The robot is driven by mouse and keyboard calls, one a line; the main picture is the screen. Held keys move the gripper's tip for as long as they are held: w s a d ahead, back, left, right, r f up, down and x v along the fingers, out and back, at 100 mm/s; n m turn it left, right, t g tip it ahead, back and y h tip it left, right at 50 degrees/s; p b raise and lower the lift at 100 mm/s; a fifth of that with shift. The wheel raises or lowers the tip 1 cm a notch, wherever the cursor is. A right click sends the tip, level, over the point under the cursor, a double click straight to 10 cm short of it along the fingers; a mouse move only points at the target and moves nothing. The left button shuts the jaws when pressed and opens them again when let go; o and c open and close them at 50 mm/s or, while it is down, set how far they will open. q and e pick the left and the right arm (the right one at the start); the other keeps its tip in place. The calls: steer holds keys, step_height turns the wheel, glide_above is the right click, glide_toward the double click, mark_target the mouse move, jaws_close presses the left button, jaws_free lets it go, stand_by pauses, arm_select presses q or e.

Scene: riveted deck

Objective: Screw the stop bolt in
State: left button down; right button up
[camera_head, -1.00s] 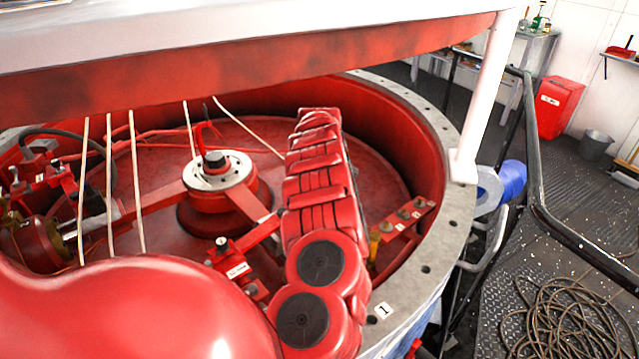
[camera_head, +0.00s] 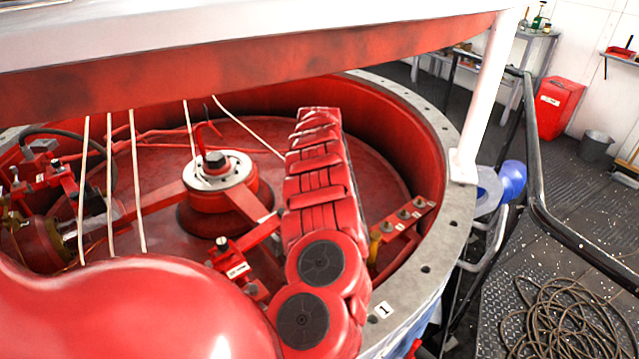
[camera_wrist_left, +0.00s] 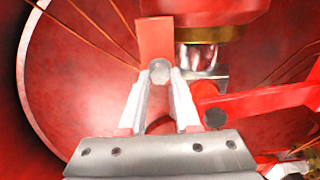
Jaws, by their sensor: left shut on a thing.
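In the left wrist view, my left gripper (camera_wrist_left: 159,80) is shut on the round grey head of a bolt (camera_wrist_left: 159,71), taken as the stop bolt. The head sits between the fingertips, in front of a red bracket block (camera_wrist_left: 155,38). The bolt's shank and any hole behind it are hidden, so I cannot tell how deep it sits. In the head view, I cannot make out the left gripper or the held bolt. My own red arm parts cover the lower left and middle there. My right gripper is not in view.
A red round pit with a grey flanged rim (camera_head: 455,215) holds a central hub (camera_head: 218,170). Pale cords (camera_head: 138,185) hang down at left. A red-and-white beam (camera_head: 240,70) crosses above. In the wrist view, a red bar (camera_wrist_left: 265,102) lies close right of the fingers.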

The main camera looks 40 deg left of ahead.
arm_select(q)
steer(key=m, duration=0.3)
steer(key=shift+w+a+r+m, duration=0.1)
steer(key=shift+w+r+m, duration=0.1)
steer(key=shift+m, duration=0.1)
steer(key=shift+s+m+p, duration=0.1)
steer(key=shift+m+p, duration=0.75)
steer(key=shift+m, duration=0.65)
steer(key=shift+f, duration=0.1)
steer(key=c, duration=0.6)
jaws_free()
steer(key=shift+s, duration=0.1)
